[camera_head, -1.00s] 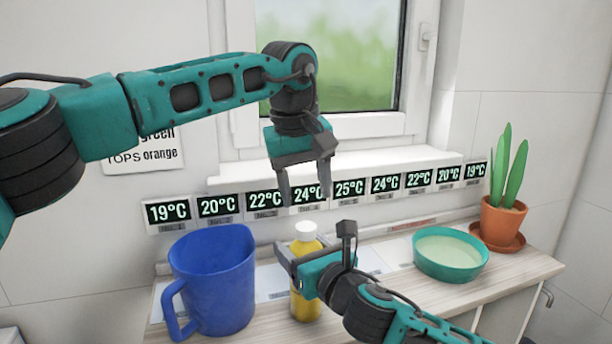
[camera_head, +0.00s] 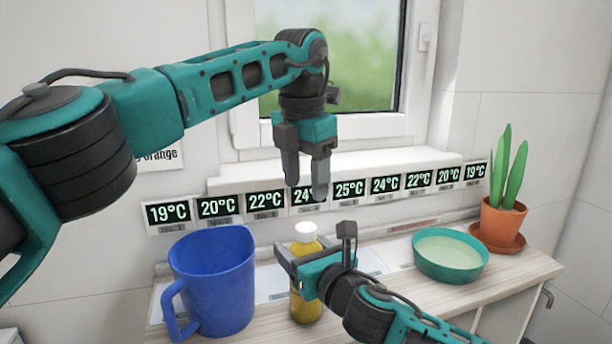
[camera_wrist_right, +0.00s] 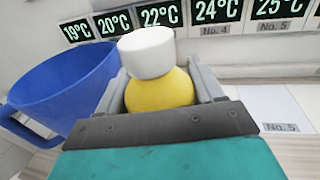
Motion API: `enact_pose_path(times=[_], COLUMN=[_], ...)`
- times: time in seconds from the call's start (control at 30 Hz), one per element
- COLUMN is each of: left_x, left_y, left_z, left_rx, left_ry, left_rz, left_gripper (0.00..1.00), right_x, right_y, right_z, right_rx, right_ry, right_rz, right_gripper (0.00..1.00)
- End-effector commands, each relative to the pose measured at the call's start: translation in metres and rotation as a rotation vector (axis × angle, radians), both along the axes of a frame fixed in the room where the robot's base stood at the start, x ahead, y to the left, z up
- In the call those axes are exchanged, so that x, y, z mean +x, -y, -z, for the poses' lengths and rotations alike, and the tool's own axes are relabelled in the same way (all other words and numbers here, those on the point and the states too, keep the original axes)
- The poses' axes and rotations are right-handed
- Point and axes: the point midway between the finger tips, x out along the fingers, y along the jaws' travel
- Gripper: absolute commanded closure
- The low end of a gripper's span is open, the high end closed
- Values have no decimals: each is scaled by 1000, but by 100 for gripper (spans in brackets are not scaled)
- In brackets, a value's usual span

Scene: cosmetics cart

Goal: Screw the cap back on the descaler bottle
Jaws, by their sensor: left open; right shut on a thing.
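The descaler bottle (camera_head: 306,304) is yellow and stands upright on the cart top. Its white cap (camera_head: 306,231) sits on top of the neck; how tightly it is seated cannot be told. In the right wrist view the cap (camera_wrist_right: 147,52) looks slightly tilted above the yellow shoulder (camera_wrist_right: 160,91). My right gripper (camera_head: 297,262) is shut around the bottle's upper body, one finger on each side. My left gripper (camera_head: 306,192) is open and empty, pointing down above the cap, with a gap between its fingertips and the cap.
A blue jug (camera_head: 212,285) stands close on the bottle's left. A teal bowl (camera_head: 450,262) and a potted plant (camera_head: 503,222) stand on the right. A row of temperature displays (camera_head: 349,188) lines the wall behind.

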Motion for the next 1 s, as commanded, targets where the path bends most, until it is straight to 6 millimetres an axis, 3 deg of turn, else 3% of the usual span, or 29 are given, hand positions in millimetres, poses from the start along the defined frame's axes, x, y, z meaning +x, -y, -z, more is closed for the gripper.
enact_pose_path(times=[0.7,1.0], left_x=[-9,-12], left_y=[1,1], left_z=[-5,-5], left_rx=[-89,-93], left_ry=[-110,-121], left_rz=[-1487,-1849], left_gripper=[43,43], right_x=[0,0], right_y=[0,0], right_z=[0,0], right_rx=[0,0], right_ry=[-1,-1], right_rz=[0,0], right_gripper=[100,100])
